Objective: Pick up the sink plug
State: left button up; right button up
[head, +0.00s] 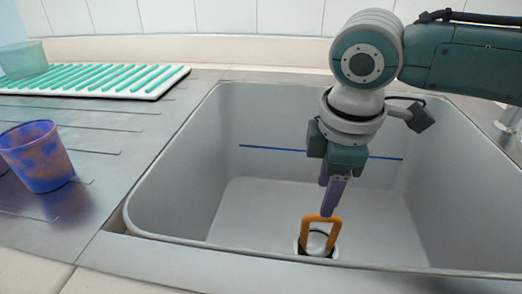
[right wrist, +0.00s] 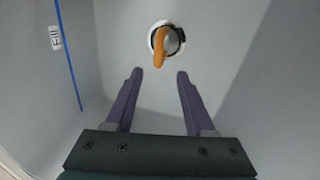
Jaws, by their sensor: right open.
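The sink plug (head: 319,239) has an orange loop handle and sits at the drain in the floor of the grey sink (head: 255,205), near the front wall. It also shows in the right wrist view (right wrist: 161,46), ahead of the fingertips and between their lines. My right gripper (head: 329,212) points down inside the sink, close to the orange handle in the head view. In the right wrist view its purple fingers (right wrist: 159,74) are apart with nothing between them. The plug's lower front is partly hidden by the sink's rim in the head view. My left gripper is not in view.
A blue and orange cup (head: 38,157) stands on the drainboard left of the sink. A white and green ribbed rack (head: 95,80) and a translucent green container (head: 22,60) are behind it. The sink walls surround my right gripper. A blue line (head: 270,149) marks the back wall.

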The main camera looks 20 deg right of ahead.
aim_at(319, 217)
jog(key=f, duration=0.1)
jog(key=f+b, duration=0.1)
jog(key=f, duration=0.2)
jog(key=shift+w+d+f, duration=0.25)
jog(key=shift+w+d, duration=0.05)
jog(key=shift+w, duration=0.1)
jog(key=f+b, duration=0.1)
jog(key=d+f+b, duration=0.1)
jog(key=f, duration=0.2)
jog(key=shift+w+d+f+b, duration=0.15)
jog(key=shift+w+f+b, duration=0.1)
jog(key=shift+b, duration=0.15)
jog(key=shift+w+f, duration=0.1)
jog(key=shift+f, duration=0.25)
jog(key=c, duration=0.6)
grip_shut()
jog(key=shift+r, duration=0.1)
